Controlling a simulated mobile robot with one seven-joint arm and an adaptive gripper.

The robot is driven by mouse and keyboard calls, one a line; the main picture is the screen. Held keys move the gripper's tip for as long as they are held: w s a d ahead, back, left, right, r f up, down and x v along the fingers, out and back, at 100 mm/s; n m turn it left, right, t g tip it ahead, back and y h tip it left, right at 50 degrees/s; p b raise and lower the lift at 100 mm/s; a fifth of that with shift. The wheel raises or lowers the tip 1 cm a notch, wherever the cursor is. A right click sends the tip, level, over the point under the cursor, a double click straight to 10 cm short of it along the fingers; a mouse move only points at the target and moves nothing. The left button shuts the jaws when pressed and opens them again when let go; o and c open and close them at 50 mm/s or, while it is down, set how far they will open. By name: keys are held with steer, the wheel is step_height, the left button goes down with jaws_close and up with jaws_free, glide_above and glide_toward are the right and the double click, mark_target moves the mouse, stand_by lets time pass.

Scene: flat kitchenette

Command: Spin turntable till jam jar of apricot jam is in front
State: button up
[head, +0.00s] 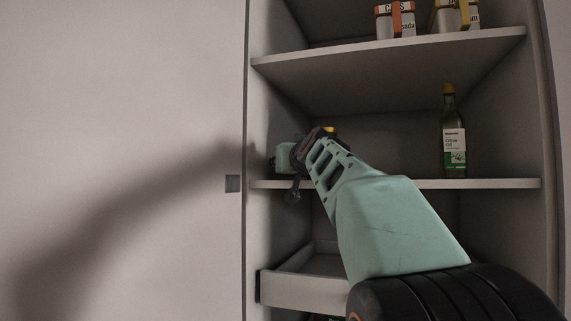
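My gripper (291,172) reaches into the cabinet at the left part of the middle shelf (500,184). My arm runs up to it from the lower right. Its fingers are small and partly hidden, so I cannot tell whether they are open or shut. A small yellow top (329,130) shows just behind my gripper; the rest of that thing is hidden, and I cannot tell if it is a jam jar. No turntable and no readable apricot label can be made out; my arm covers much of the shelf.
A green bottle with a white label (453,140) stands on the middle shelf at right. An orange-topped pack (395,22) and a yellow-topped pack (455,16) stand on the upper shelf (400,52). A drawer (300,288) lies below. A pale panel (120,90) fills the left.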

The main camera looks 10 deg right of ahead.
steer(key=s, duration=1.2)
steer(key=shift+s+d+r, duration=0.1)
steer(key=shift+d, duration=0.3)
